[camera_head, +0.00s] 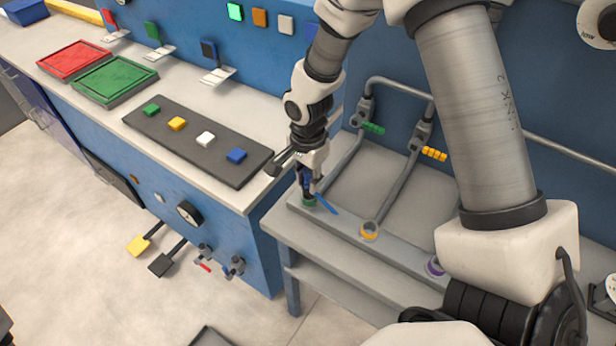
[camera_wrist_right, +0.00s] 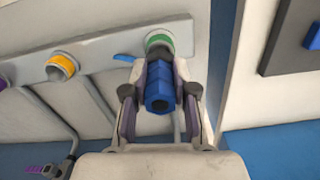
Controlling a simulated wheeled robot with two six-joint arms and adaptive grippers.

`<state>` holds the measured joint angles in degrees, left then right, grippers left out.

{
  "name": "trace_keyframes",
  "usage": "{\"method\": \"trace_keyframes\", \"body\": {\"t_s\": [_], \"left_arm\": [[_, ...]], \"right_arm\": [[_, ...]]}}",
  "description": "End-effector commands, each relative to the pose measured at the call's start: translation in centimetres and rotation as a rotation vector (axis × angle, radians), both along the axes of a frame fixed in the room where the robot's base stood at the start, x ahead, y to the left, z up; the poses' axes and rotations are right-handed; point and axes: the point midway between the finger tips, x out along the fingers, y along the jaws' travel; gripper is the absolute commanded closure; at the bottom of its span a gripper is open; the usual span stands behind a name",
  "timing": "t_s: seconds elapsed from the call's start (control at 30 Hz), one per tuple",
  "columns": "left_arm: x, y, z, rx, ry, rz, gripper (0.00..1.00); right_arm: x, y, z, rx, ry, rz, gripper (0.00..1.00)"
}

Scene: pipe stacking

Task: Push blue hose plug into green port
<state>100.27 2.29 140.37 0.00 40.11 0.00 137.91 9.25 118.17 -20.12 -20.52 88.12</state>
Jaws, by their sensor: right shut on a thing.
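The blue hose plug (camera_wrist_right: 159,92) is between the fingers of my right gripper (camera_wrist_right: 160,105), which is shut on it. In the right wrist view the plug's far end meets the green port (camera_wrist_right: 158,41); I cannot tell how deep it sits. In the head view my right gripper (camera_head: 309,178) points down over the green port (camera_head: 309,202), with the blue plug (camera_head: 305,183) partly hidden by the fingers. A blue strip (camera_head: 326,204) sticks out beside the port. My left gripper is not in view.
An orange-ringed port (camera_head: 369,230) and a purple-ringed port (camera_head: 434,267) stand along the same grey rail (camera_head: 400,255). Grey pipes (camera_head: 390,190) rise behind them. A dark panel with coloured buttons (camera_head: 190,165) lies on the counter to the left.

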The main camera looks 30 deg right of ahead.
Motion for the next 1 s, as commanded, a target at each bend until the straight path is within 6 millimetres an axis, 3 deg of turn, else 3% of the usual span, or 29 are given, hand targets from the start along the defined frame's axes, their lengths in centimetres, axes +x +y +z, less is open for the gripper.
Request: {"method": "trace_keyframes", "body": {"t_s": [0.77,0.8,0.87,0.9,1.0], "left_arm": [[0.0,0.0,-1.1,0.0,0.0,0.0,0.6],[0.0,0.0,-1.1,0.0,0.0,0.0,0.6],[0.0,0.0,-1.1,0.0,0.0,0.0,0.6],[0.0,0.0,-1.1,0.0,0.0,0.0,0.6],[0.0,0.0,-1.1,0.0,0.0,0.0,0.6]], "right_arm": [[0.0,0.0,-1.5,0.0,0.0,0.0,1.0],[0.0,0.0,-1.5,0.0,0.0,0.0,0.7],[0.0,0.0,-1.5,0.0,0.0,0.0,0.48],[0.0,0.0,-1.5,0.0,0.0,0.0,0.44],[0.0,0.0,-1.5,0.0,0.0,0.0,0.44]]}}
